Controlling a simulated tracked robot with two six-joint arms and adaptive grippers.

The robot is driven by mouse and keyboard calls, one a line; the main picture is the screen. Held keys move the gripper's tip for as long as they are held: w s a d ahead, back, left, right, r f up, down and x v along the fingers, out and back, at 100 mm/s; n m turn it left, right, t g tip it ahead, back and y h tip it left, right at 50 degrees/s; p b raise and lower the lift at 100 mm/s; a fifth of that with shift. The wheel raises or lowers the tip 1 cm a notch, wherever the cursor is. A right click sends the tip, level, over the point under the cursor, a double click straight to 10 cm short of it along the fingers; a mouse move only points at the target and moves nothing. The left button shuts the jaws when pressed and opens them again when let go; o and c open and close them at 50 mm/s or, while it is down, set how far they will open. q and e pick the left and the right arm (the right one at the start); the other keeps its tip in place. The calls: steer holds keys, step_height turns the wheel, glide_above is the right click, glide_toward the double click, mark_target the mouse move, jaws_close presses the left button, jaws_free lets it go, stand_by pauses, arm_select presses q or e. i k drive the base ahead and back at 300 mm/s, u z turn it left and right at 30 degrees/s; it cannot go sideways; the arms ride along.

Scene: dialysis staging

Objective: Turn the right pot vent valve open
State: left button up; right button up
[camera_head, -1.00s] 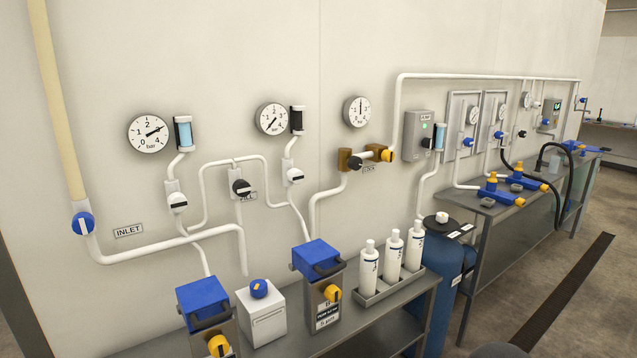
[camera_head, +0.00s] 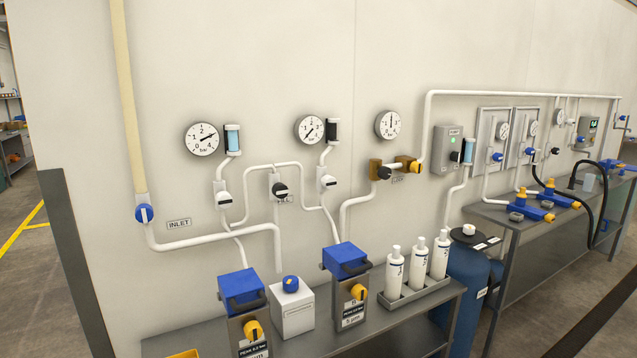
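Two grey pots with blue lids stand on the bench below the wall piping: the left pot (camera_head: 240,287) and the right pot (camera_head: 346,257). The right pot has a yellow knob (camera_head: 358,291) on its front face, above a label reading 5 µm. A white pipe drops to the right pot from a white wall valve (camera_head: 328,182), whose handle looks roughly level. Left of it are a black-handled valve (camera_head: 280,189) and another white valve (camera_head: 224,199). I cannot tell which of these fittings is the pot vent valve. Neither of my grippers is in view.
Several white bottles (camera_head: 417,267) stand in a tray right of the right pot. A blue cylinder (camera_head: 467,277) stands beside the bench end. Open floor (camera_head: 30,240) shows at far left.

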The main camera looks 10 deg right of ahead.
mark_target(328, 182)
steer(key=i, duration=0.85)
steer(key=z, duration=0.05)
